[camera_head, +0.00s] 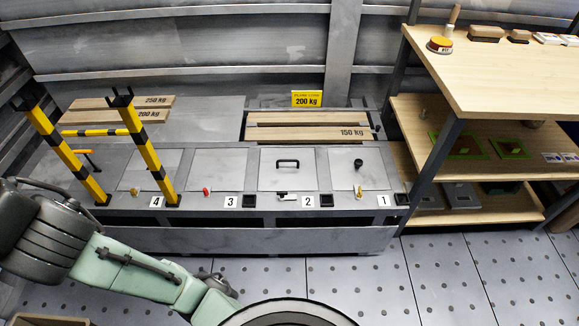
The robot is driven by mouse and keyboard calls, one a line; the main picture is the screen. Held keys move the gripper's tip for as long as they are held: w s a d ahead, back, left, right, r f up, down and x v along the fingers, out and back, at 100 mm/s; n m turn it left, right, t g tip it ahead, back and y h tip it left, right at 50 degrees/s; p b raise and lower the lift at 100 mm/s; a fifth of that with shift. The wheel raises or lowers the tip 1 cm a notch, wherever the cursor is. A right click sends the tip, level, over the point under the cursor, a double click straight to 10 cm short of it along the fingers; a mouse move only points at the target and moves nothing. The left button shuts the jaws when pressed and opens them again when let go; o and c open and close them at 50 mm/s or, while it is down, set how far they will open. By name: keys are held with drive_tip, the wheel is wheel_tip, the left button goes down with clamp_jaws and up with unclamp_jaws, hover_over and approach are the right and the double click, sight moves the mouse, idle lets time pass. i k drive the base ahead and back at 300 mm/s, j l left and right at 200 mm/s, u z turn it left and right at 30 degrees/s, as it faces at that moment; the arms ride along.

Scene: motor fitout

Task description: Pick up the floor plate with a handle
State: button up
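The floor plate with a handle (287,181) is a grey square panel lying flat in the grey platform, left of and above the label "2". Its black bar handle (288,163) stands up near the plate's far middle. My green and dark arm reaches in from the lower left, in front of the platform and well short of the plate. My gripper cannot be made out; the arm runs down toward the bottom edge. Nothing touches the handle.
Another plate (345,181) to the right has a round black knob. Plain plates (218,172) lie left. Black-and-yellow posts (153,150) stand on the platform's left. Boards (310,132) lie behind. A wooden shelf unit (480,80) stands right. The tiled floor (450,275) at front right is clear.

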sight(281, 169)
drive_tip(key=i+l+u, duration=0.1)
drive_tip(key=u, duration=0.3)
drive_tip(key=i+l+u, duration=0.1)
drive_tip(key=l+u, duration=0.3)
drive_tip(key=i+l+u, duration=0.2)
drive_tip(key=l, duration=0.35)
drive_tip(key=l+u, duration=0.15)
drive_tip(key=l, duration=0.4)
drive_tip(key=i+l, duration=0.1)
drive_tip(key=l, duration=1)
drive_tip(key=i+j+u, duration=0.05)
